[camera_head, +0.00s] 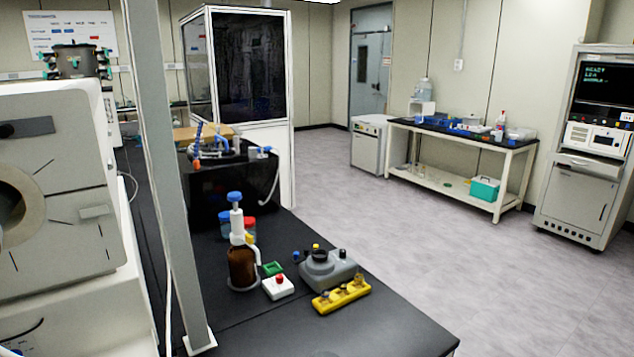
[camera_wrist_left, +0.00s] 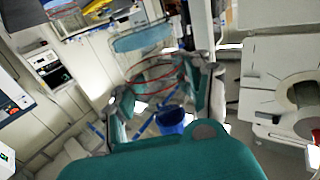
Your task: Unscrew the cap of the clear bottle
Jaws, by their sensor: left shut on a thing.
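In the left wrist view my left gripper (camera_wrist_left: 160,82) has its two teal and grey fingers on either side of a see-through object with red curved lines, which looks like the clear bottle (camera_wrist_left: 152,72). The fingers are shut on it. Its outline is faint against the background, and I cannot make out its cap for certain. A blue cup-shaped thing (camera_wrist_left: 170,119) shows between the fingers; I cannot tell whether it touches the bottle. Neither gripper shows in the head view, and my right gripper is in no view.
In the head view a brown bottle with a blue-topped dispenser (camera_head: 241,267) stands on the black bench (camera_head: 385,318). Near it are a white box with a red button (camera_head: 279,287), a grey device (camera_head: 328,270) and a yellow block (camera_head: 341,298). The floor beyond is clear.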

